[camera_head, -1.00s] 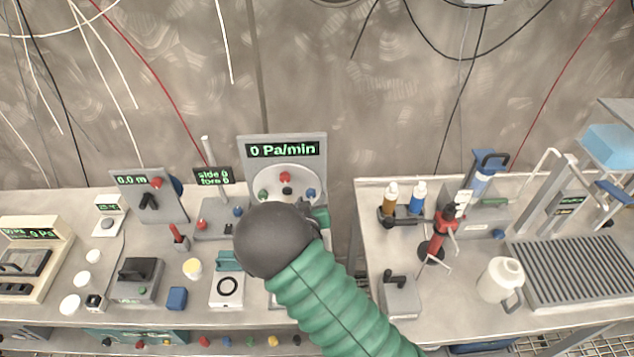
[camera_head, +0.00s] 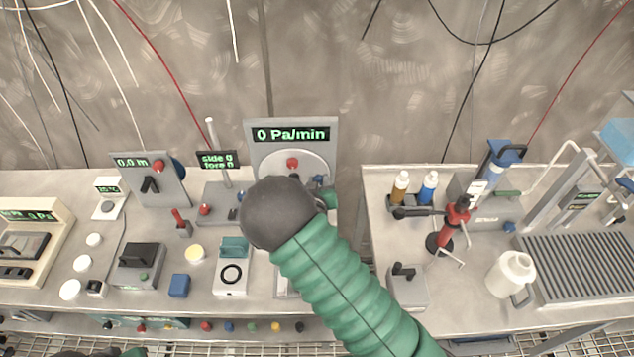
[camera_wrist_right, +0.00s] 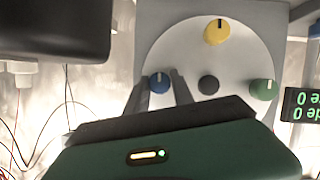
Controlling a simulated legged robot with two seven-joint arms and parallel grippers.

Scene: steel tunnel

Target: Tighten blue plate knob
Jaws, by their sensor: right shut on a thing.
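The grey plate (camera_head: 334,141) stands upright at the back of the left bench, with a "0 Pa/min" display above a pale disc of knobs. Its blue knob (camera_wrist_right: 159,84) is at the left of the disc in the right wrist view. My right gripper (camera_wrist_right: 160,88) is shut on the blue knob, one finger on each side. In the head view the gripper (camera_head: 325,198) is small and partly hidden by my forearm's dark ball. The disc also has a yellow knob (camera_wrist_right: 217,31), a green knob (camera_wrist_right: 262,89) and a red knob (camera_head: 292,163). My left gripper's jaws are not visible.
Left of the plate stand a small "side 0" display (camera_head: 216,160) and a "0.0 m" panel (camera_head: 150,180). A red stand (camera_head: 450,224), bottles and a white jug (camera_head: 511,274) are on the right bench. A gap separates the benches.

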